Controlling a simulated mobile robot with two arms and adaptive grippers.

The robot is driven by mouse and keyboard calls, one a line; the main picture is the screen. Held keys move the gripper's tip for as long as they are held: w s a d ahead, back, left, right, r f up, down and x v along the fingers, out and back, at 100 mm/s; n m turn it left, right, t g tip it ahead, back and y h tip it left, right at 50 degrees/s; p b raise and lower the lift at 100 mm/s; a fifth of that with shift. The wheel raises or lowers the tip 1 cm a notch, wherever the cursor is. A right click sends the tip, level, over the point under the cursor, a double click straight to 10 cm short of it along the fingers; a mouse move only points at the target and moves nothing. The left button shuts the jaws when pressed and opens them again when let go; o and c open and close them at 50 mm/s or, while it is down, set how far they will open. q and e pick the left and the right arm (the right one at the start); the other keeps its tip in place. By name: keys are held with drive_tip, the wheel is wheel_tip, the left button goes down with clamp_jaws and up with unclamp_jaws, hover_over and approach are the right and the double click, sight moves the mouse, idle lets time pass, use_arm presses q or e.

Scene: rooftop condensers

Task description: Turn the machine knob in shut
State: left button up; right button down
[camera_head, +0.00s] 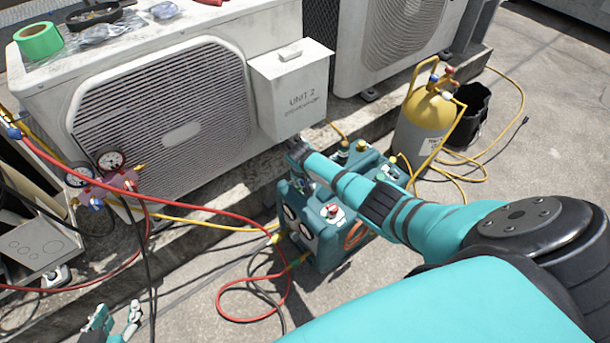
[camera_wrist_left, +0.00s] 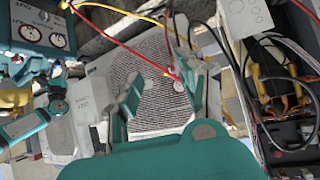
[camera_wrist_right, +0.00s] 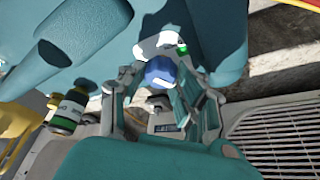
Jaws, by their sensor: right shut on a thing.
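The teal machine (camera_head: 330,255) stands on the ground in front of the condensers, with round gauges on its face and a red knob (camera_head: 332,210). It also shows in the left wrist view (camera_wrist_left: 35,15). My right gripper (camera_head: 296,150) is at the machine's far top edge, its fingertips mostly hidden in the head view. In the right wrist view its fingers are shut on a blue knob (camera_wrist_right: 160,72), one on each side. The knob's label and its turn position cannot be read. My left gripper (camera_head: 119,318) is open and empty, low at the front left, apart from the machine.
The grey UNIT 2 box (camera_head: 292,95) on the condenser (camera_head: 165,115) is close above my right gripper. Red hoses (camera_head: 180,190) run from the gauge manifold (camera_head: 110,180). A yellow-topped cylinder (camera_head: 425,115) stands behind the machine. Ground at the front is partly clear.

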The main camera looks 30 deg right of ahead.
drive_tip(key=shift+a+m, duration=0.15)
drive_tip(key=shift+m, duration=0.35)
drive_tip(key=shift+f+m+g+h, duration=0.1)
drive_tip(key=shift+m+g+h, duration=0.2)
drive_tip(key=shift+m, duration=0.1)
drive_tip(key=m+g+b, duration=0.1)
drive_tip(key=m, duration=0.2)
drive_tip(key=shift+w+m+h+b, duration=0.1)
drive_tip(key=shift+m+h+b, duration=0.2)
use_arm(q)
drive_tip(key=w+d+r+t+h, duration=0.1)
drive_tip(key=w+d+r+t, duration=0.1)
drive_tip(key=w+r+t, duration=0.2)
drive_tip(key=shift+r, duration=1)
use_arm(e)
drive_tip(key=shift+m, duration=0.3)
drive_tip(key=c, duration=0.9)
unclamp_jaws()
drive_tip(key=shift+c, duration=0.2)
